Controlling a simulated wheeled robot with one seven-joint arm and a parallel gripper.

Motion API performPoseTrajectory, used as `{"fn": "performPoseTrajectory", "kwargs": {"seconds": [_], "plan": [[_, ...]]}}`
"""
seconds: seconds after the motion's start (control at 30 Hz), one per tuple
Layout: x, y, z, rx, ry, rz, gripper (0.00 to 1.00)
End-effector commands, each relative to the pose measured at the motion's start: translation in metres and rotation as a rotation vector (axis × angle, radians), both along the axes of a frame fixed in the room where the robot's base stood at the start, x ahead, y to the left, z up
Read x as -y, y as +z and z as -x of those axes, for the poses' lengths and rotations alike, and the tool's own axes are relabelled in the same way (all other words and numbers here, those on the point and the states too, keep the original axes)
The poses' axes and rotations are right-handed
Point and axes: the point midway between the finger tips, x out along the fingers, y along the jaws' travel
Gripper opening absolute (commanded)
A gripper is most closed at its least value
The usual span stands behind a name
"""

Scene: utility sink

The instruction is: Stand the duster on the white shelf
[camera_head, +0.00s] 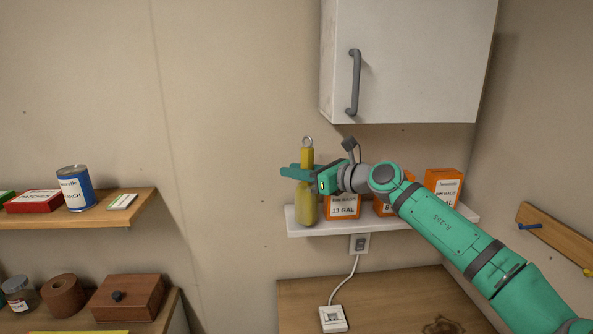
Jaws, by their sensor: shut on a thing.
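The duster (307,210) is yellow, with a wide rounded lower part, a narrow handle and a metal ring on top. It is upright at the left end of the white shelf (345,228). My green gripper (298,172) reaches in from the right and is shut on the duster's handle, just below its top. The fingers hide part of the handle. The duster's lower end is at the shelf's top surface in the picture; I cannot tell whether it touches or hangs just above.
Orange bin bag boxes (343,207) stand on the shelf right of the duster, partly behind my arm. A white cabinet (410,60) hangs above. A wooden shelf (120,215) with a blue can (75,188) is at left. A wooden surface (385,300) lies below.

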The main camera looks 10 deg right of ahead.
Motion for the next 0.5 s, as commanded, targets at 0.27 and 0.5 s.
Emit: {"fn": "performPoseTrajectory", "kwargs": {"seconds": [0.27, 0.5], "plan": [[0.006, 0.000, -0.019, 0.001, -0.005, -0.001, 0.00], [0.010, 0.000, -0.047, -0.001, -0.006, -0.001, 0.00]]}}
